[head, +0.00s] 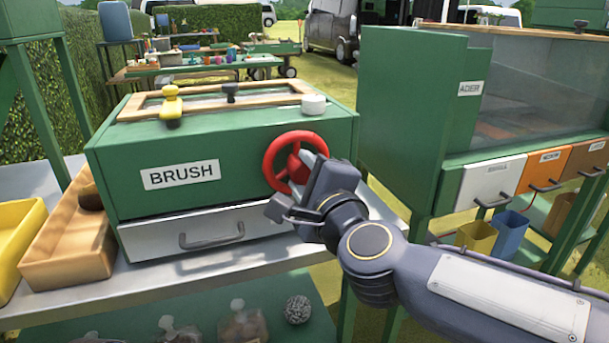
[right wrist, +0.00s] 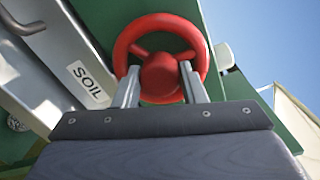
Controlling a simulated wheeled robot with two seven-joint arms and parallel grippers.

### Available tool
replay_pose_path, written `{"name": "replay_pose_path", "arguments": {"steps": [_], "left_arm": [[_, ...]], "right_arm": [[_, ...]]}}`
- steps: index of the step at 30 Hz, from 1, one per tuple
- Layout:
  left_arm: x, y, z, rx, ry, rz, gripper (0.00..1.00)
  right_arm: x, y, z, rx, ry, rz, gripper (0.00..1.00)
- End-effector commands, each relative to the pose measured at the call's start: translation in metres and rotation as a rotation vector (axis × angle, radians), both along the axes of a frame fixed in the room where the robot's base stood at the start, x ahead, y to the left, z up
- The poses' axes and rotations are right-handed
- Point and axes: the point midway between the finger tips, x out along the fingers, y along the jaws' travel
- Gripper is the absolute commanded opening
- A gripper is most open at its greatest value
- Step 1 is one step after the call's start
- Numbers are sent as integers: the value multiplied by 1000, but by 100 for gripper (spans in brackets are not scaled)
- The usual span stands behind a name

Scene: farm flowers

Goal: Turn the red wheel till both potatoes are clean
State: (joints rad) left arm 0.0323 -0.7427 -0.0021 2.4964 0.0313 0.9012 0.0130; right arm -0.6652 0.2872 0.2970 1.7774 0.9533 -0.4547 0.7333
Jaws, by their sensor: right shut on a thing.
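The red wheel (head: 283,152) is on the front right of the green machine labelled BRUSH (head: 225,160). My right gripper (head: 298,172) is at the wheel, its fingers reaching to the hub. In the right wrist view the two fingers stand on either side of the lower part of the red wheel's hub (right wrist: 160,75), closed on it. No potatoes can be made out; the window in the machine's top (head: 215,103) is too shallow in view to show what is inside. My left gripper is not in view.
A grey drawer (head: 190,232) marked SOIL in the wrist view is under the wheel. A wooden tray (head: 65,255) with a brown thing and a yellow bin (head: 18,235) stand left. A green cabinet (head: 405,120) stands close on the right.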

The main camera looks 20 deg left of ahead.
Motion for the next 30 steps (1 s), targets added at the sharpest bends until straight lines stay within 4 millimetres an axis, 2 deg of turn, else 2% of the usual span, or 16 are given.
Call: {"name": "replay_pose_path", "arguments": {"steps": [5,6,10,20,30], "left_arm": [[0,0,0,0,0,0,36],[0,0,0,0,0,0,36],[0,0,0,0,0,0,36],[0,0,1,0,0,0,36],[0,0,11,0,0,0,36]], "right_arm": [[0,0,-1,-1,2,1,15],[0,0,-1,-1,2,1,42],[0,0,-1,-2,1,1,59],[-3,-2,1,-2,-1,0,59],[-46,-34,3,-2,-3,-2,59]]}}
